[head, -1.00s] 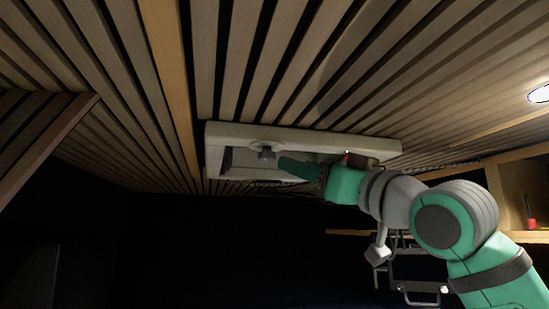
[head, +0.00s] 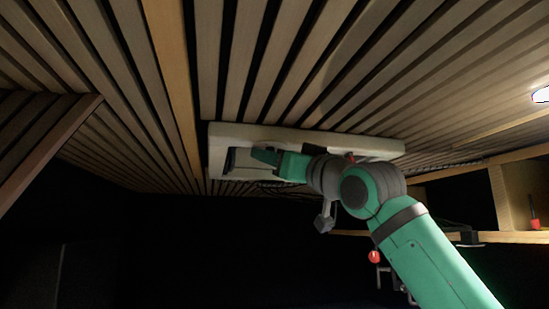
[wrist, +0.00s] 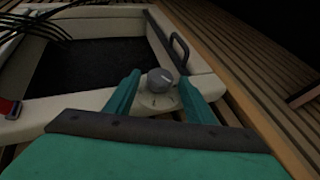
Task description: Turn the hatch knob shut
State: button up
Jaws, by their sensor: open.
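The grey round hatch knob (wrist: 162,76) sits on a pale round base on the hatch frame, in the middle of the wrist view. My gripper (wrist: 159,84) is open, with one teal finger on each side of the knob. I cannot tell whether either finger touches it. In the head view my gripper (head: 259,154) is at the left part of the pale hatch frame (head: 300,134) on the slatted ceiling, and the knob is hidden there. The frame also shows in the wrist view (wrist: 100,97), around a dark recessed panel (wrist: 95,62).
A dark handle (wrist: 180,50) stands at the frame's edge beyond the knob. A red-marked part (wrist: 8,107) and black cables (wrist: 35,22) are at the left of the wrist view. A wooden shelf (head: 515,200) is at the right of the head view.

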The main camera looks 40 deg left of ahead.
jog(key=c, duration=1.1)
jog(key=shift+o, duration=0.2)
jog(key=shift+s+m+t+h, duration=0.1)
jog(key=shift+m+t+h, duration=0.35)
jog(key=shift+t, duration=0.55)
jog(key=shift+s+a+m+t+h, duration=0.15)
jog(key=shift+m+t+h, duration=0.55)
jog(key=shift+t, duration=0.5)
jog(key=shift+s+a+m+t+h, duration=0.1)
jog(key=shift+m+t+h, duration=0.55)
jog(key=shift+t, duration=0.55)
jog(key=m+t+h, duration=0.3)
jog(key=h, duration=0.1)
jog(key=shift+s+a+t, duration=0.2)
jog(key=shift+a+t, duration=0.05)
jog(key=shift+t, duration=0.15)
jog(key=m+t+h, duration=0.1)
jog(key=m+h, duration=0.1)
jog(key=h, duration=0.1)
jog(key=m+t+h, duration=0.2)
jog(key=h, duration=0.1)
jog(key=shift+a+t+h, duration=0.2)
jog(key=shift+t+h, duration=0.1)
jog(key=shift+m+t+h, duration=0.3)
jog(key=shift+m+h, duration=0.4)
jog(key=shift+h, duration=0.7)
jog(key=shift+f, duration=0.1)
